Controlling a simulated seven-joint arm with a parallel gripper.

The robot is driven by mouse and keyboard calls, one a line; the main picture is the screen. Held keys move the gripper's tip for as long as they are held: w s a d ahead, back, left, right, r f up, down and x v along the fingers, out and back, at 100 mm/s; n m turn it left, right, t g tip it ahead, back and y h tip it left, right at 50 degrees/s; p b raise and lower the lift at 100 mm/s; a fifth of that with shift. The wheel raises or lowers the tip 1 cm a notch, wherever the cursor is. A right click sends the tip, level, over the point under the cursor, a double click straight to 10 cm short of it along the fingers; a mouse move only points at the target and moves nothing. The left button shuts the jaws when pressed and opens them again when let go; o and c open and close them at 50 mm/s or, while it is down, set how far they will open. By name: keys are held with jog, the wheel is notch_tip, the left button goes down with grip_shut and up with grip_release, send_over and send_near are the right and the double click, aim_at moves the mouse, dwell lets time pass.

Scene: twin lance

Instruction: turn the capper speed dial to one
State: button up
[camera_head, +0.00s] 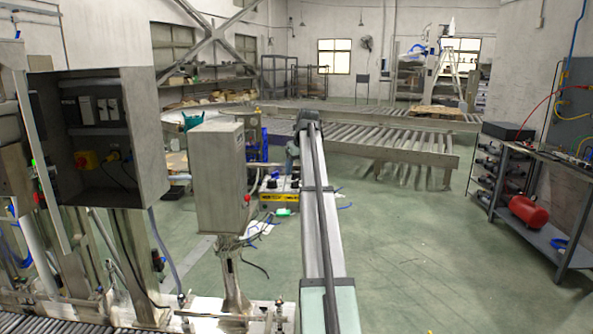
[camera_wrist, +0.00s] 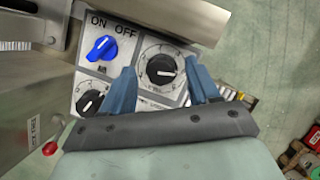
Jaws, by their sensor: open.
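In the wrist view a light control panel carries a blue ON/OFF knob (camera_wrist: 102,48), a black dial (camera_wrist: 161,69) with a ring scale, and a second black dial (camera_wrist: 91,102) at lower left. The small lettering and scale figures are too small to read, so I cannot tell which dial is labelled capper speed. The first black dial's white pointer mark points right. My gripper (camera_wrist: 160,66) is open, with one blue finger on each side of that dial. I cannot tell whether the fingers touch it.
A grey metal box (camera_head: 217,180) with a red button stands left of my arm. An open electrical cabinet (camera_head: 130,140) is farther left. Roller conveyors (camera_head: 400,147) lie behind. A shelf cart (camera_head: 550,205) stands at right. The green floor between is mostly clear.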

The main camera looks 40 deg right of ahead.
jog(key=shift+w+f, duration=0.15)
jog(key=shift+f, duration=0.3)
jog(key=shift+c, duration=0.3)
jog(key=c, duration=1)
